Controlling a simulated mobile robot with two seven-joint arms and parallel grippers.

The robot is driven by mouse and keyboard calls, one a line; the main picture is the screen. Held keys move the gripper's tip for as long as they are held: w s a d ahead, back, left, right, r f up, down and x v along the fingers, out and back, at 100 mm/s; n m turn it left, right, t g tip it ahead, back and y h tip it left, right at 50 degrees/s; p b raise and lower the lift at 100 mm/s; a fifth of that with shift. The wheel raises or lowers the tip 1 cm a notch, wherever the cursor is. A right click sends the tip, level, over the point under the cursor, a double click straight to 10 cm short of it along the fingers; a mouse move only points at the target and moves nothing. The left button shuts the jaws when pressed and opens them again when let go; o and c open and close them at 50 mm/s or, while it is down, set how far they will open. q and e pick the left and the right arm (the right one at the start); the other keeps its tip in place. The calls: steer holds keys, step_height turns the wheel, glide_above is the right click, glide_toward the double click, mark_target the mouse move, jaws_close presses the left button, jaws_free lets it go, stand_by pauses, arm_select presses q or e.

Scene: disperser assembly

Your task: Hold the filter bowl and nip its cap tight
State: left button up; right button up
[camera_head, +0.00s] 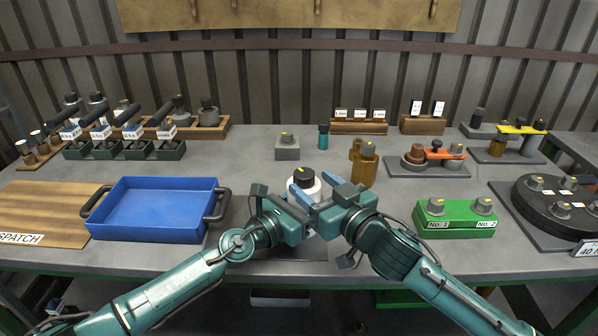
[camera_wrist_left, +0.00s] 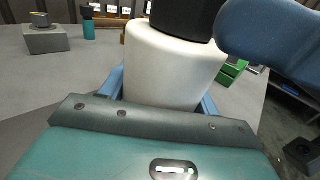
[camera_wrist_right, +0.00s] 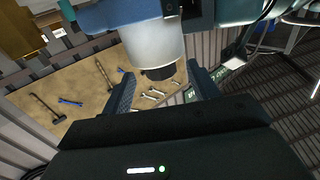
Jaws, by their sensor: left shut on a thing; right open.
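The filter bowl (camera_wrist_left: 172,65) is a white cylinder, standing upright in front of me at the middle of the bench. Its black cap (camera_head: 304,175) sits on top and has a yellow mark. My left gripper (camera_wrist_left: 163,98) is shut on the filter bowl, with a blue finger on either side of the white body. My right gripper (camera_wrist_right: 161,88) is open. In the right wrist view the cap (camera_wrist_right: 158,73) shows between its spread fingers; I cannot tell whether they touch it. In the head view my grippers hide the lower part of the bowl.
A blue tray (camera_head: 217,201) lies left of my grippers, and a green block (camera_head: 455,224) marked No. 1 and No. 2 stands to the right. Behind are a grey block (camera_head: 287,152), a teal bottle (camera_head: 323,140) and a brown bottle (camera_head: 365,172). A black turntable (camera_head: 545,205) is far right.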

mark_target(298, 169)
steer(key=x, duration=0.6)
steer(key=shift+c, duration=0.3)
steer(key=c, duration=0.9)
steer(key=shift+s+a, duration=0.1)
steer(key=shift+c, duration=0.2)
